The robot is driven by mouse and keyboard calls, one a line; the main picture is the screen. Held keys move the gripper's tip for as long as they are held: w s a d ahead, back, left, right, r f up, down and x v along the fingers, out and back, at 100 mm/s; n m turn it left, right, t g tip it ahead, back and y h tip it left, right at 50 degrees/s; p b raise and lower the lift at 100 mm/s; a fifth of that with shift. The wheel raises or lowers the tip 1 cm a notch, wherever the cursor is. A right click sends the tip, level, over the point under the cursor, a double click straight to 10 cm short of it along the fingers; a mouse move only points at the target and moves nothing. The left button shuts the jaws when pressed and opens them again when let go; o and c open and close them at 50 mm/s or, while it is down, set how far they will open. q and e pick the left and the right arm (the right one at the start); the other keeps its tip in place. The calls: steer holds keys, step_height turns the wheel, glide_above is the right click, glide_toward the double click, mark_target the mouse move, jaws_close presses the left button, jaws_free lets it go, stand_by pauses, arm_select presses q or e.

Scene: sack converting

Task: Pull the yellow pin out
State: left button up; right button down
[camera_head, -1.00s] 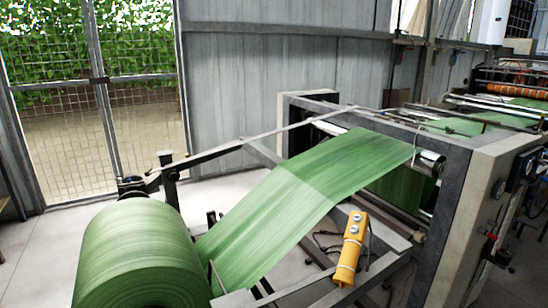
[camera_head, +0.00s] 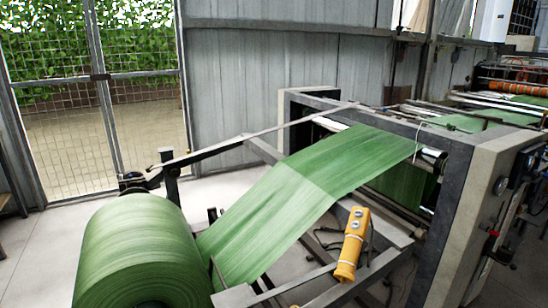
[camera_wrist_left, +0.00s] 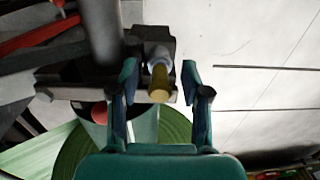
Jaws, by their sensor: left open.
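The yellow pin (camera_wrist_left: 159,84) shows in the left wrist view. Its rounded yellow end points toward the camera, and a pale grey collar (camera_wrist_left: 159,55) sits behind it on a dark block. My left gripper (camera_wrist_left: 160,74) is open, with one teal finger on each side of the pin and visible gaps between. The fingers do not appear to touch it. I cannot tell how deep the pin sits. I cannot make out the pin in the head view, and neither gripper shows there.
A large green roll (camera_head: 140,255) stands at the lower left, and its green web (camera_head: 300,190) runs up into the machine frame (camera_head: 455,190). A yellow control box (camera_head: 352,243) hangs by the rails. A dark bar crosses behind the pin. Pale floor (camera_wrist_left: 265,85) is open to its right.

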arm_select(q)
steer(key=shift+b, duration=0.4)
jaws_close()
stand_by(0.4)
steer(key=shift+r, duration=0.1)
steer(key=shift+r+p, duration=1.9)
steer(key=shift+r, duration=1)
steer(key=shift+r, duration=0.1)
